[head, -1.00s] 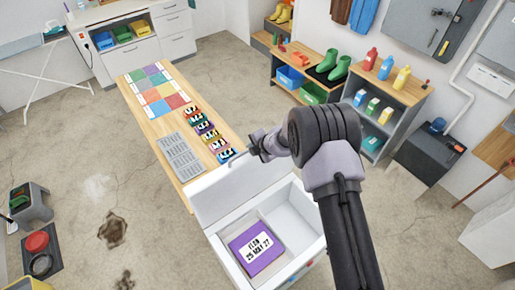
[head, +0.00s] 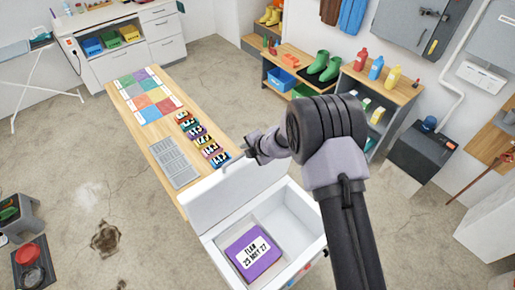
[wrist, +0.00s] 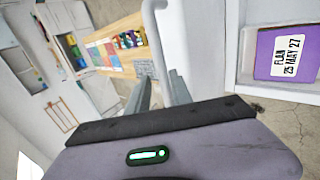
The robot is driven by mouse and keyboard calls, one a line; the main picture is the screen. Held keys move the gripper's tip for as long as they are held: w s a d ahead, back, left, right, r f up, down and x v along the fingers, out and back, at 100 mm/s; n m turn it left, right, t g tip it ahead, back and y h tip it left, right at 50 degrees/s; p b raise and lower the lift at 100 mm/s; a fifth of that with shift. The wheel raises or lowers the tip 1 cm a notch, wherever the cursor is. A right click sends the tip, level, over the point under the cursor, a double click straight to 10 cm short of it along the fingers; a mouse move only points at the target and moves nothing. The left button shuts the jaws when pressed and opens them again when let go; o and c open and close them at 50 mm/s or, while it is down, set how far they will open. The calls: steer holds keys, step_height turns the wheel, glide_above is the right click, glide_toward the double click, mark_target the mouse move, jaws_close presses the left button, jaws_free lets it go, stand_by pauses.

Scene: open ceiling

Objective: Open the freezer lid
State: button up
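The white freezer (head: 312,245) stands at the front centre of the head view. Its lid (head: 235,195) is raised, standing up at the back edge, and the inside is exposed. A purple box (head: 254,257) labelled "FLAN 25 MAY 27" lies inside; it also shows at the right of the wrist view (wrist: 286,54). My gripper (head: 248,152) is beside the lid's upper edge, close to the grey handle (head: 227,162). In the wrist view my gripper's two fingers (wrist: 158,82) are apart, with a white bar or edge reaching down towards their tips. Contact with it is unclear.
A wooden table (head: 187,137) with coloured sheets, a grey sheet and several small patterned items stands right behind the lid. A shelf unit (head: 385,90) with bottles is at the back right.

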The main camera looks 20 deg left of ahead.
steer(key=v, duration=1.5)
steer(key=shift+d, duration=0.1)
